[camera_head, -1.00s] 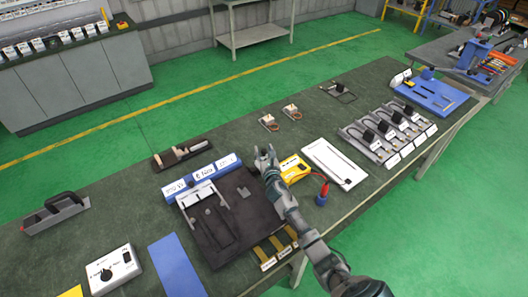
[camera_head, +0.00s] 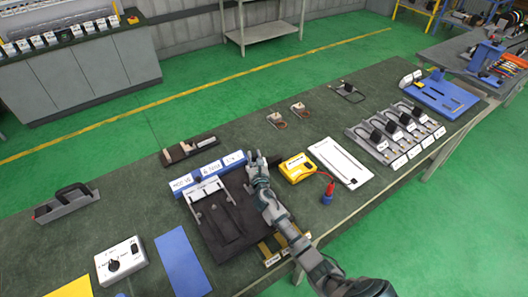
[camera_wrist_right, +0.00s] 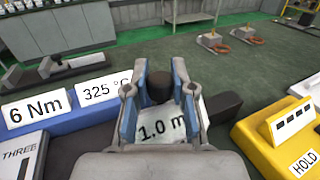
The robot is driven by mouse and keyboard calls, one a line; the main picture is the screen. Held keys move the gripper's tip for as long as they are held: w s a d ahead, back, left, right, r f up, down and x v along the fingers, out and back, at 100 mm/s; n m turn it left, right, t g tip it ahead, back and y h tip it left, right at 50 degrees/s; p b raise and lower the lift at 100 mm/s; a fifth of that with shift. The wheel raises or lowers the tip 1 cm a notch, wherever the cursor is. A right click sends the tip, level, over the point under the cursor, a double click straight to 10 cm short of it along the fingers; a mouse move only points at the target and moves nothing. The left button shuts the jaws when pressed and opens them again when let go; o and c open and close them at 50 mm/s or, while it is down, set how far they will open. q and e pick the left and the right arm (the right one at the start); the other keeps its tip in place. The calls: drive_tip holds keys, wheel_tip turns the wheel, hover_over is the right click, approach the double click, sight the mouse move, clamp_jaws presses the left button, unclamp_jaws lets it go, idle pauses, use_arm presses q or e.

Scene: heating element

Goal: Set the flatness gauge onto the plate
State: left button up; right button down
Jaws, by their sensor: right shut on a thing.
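My right gripper (camera_head: 256,160) is over the back right corner of a dark flat fixture (camera_head: 226,238). In the right wrist view its blue-padded fingers (camera_wrist_right: 160,92) are shut on a dark round knob (camera_wrist_right: 160,88), which looks like the flatness gauge's handle. The rest of the gauge is mostly hidden by the fingers. A white label reading "1.0 m" (camera_wrist_right: 165,130) shows below the knob. I cannot tell whether it belongs to the gauge. The fixture carries a pale grey bar (camera_head: 203,189) and slim dark parts. Which piece is the plate is unclear. My left gripper is out of view.
A blue block with white signs (camera_head: 208,172) lines the fixture's back edge. A yellow meter (camera_head: 297,167) and a white panel (camera_head: 340,163) stand to the right. A dark stand (camera_head: 190,150) lies behind.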

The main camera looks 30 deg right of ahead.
drive_tip(key=shift+a+f, duration=0.1)
drive_tip(key=shift+a, duration=0.05)
drive_tip(key=c, duration=1)
unclamp_jaws()
drive_tip(key=shift+o, duration=0.2)
drive_tip(key=shift+a, duration=0.15)
drive_tip(key=shift+s+a, duration=0.1)
drive_tip(key=shift+s, duration=0.05)
drive_tip(key=v, duration=1)
drive_tip(key=shift+s, duration=0.25)
drive_tip(key=shift+s+a, duration=0.25)
drive_tip(key=shift+s, duration=0.3)
